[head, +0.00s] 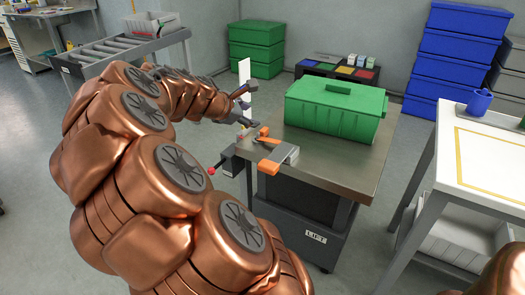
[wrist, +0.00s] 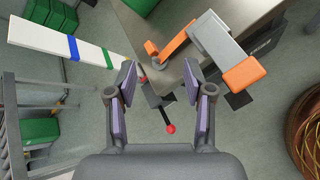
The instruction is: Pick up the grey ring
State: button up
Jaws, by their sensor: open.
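I cannot make out a grey ring for certain in either view. My gripper (wrist: 160,82) is open, with its two purple-padded fingers apart and nothing clearly held between them. An orange and grey clamp (wrist: 212,42) sits at the table edge, just beyond and right of my fingers in the wrist view. It also shows in the head view (head: 278,158). A small dark grey part with a red-knobbed lever (wrist: 170,128) shows below the fingertips.
A green lidded box (head: 335,108) fills the table's back. A white strip with blue and green bands (wrist: 60,40) stands left of the table. A white-topped bench (head: 485,165) with a blue mug (head: 479,101) is at right. Blue crates (head: 455,60) stand behind.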

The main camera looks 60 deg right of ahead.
aim_at(261, 132)
jog(key=w+d+f+n+b, duration=0.2)
jog(key=d+f+b, duration=0.1)
jog(key=f, duration=0.1)
jog(key=w+d+f+n+h+b, duration=0.1)
jog(key=w+d+f+n+b, duration=0.1)
jog(key=d+f+n+b, duration=0.1)
jog(key=w+d+f+n+t+h+b, duration=0.1)
jog(key=w+d+f+n+b, duration=0.1)
jog(key=d+f, duration=0.3)
jog(key=shift+w+f+n+b, duration=0.25)
jog(key=shift+f+n+b, duration=0.55)
jog(key=shift+f, duration=0.3)
jog(key=shift+b+x, duration=0.5)
jog(key=shift+x, duration=0.65)
jog(key=b+x, duration=0.1)
jog(key=x, duration=0.1)
jog(key=b+x, duration=0.1)
jog(key=shift+s+f+b, duration=0.25)
jog(key=shift+f+b, duration=0.05)
jog(key=shift+b+x, duration=0.35)
jog(key=shift+x, duration=0.7)
jog(key=shift+r, duration=0.25)
jog(key=shift+c, duration=0.3)
grip_shut()
